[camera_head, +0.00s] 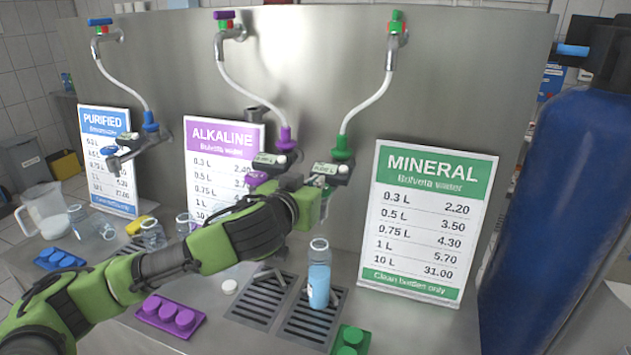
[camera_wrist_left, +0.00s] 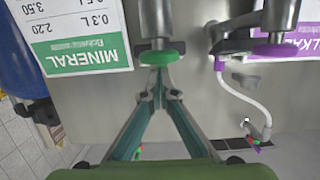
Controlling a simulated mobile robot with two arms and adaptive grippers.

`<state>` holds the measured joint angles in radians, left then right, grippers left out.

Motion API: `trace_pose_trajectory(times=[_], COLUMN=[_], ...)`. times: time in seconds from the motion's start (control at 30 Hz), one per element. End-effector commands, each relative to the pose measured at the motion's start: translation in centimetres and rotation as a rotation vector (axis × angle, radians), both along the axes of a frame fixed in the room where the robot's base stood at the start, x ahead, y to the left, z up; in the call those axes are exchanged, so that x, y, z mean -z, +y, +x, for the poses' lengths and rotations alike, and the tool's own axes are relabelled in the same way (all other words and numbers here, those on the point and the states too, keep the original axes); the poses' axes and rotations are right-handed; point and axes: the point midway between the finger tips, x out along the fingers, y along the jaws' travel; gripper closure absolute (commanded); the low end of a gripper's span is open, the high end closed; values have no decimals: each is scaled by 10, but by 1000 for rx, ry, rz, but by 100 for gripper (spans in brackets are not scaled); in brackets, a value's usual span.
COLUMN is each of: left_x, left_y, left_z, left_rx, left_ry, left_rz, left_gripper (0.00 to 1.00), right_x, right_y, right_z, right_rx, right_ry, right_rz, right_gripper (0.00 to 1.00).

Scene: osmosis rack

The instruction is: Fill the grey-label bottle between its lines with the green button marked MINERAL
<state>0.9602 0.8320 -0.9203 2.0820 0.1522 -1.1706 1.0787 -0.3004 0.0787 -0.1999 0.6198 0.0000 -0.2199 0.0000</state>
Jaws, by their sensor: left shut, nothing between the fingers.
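The green MINERAL button (camera_wrist_left: 160,57) sits under its tap in the left wrist view. My left gripper (camera_wrist_left: 160,84) is shut and empty, its fingertips right at the button; I cannot tell whether they touch it. In the head view my left gripper (camera_head: 322,190) is at the mineral dispenser (camera_head: 330,173) and hides the button. A clear bottle (camera_head: 319,275) stands upright on the drain grate below it, with bluish content; its label colour and lines are too small to read. My right gripper is out of view.
The MINERAL price board (camera_head: 428,220) stands right of the dispenser, beside a large blue tank (camera_head: 555,225). The ALKALINE board (camera_head: 222,165) is behind my left arm. Green caps (camera_head: 350,340), purple caps (camera_head: 170,315) and a loose white cap (camera_head: 229,286) lie in front.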

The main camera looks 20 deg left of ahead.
Motion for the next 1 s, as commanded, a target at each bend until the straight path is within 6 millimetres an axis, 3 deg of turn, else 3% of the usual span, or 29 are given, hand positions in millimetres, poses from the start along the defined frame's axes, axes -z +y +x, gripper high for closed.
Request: trace_pose_trajectory(times=[0.43,0.63,1.0], left_x=[6,25,25], left_y=[0,-1,0], left_z=[0,-1,-1], left_rx=[0,0,0], left_ry=[1,3,6], left_rz=[0,-3,0], left_gripper=[100,100,100], right_x=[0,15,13], right_y=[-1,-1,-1], right_z=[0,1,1], right_rx=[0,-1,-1], right_ry=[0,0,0], right_rz=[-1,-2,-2], right_gripper=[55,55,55])
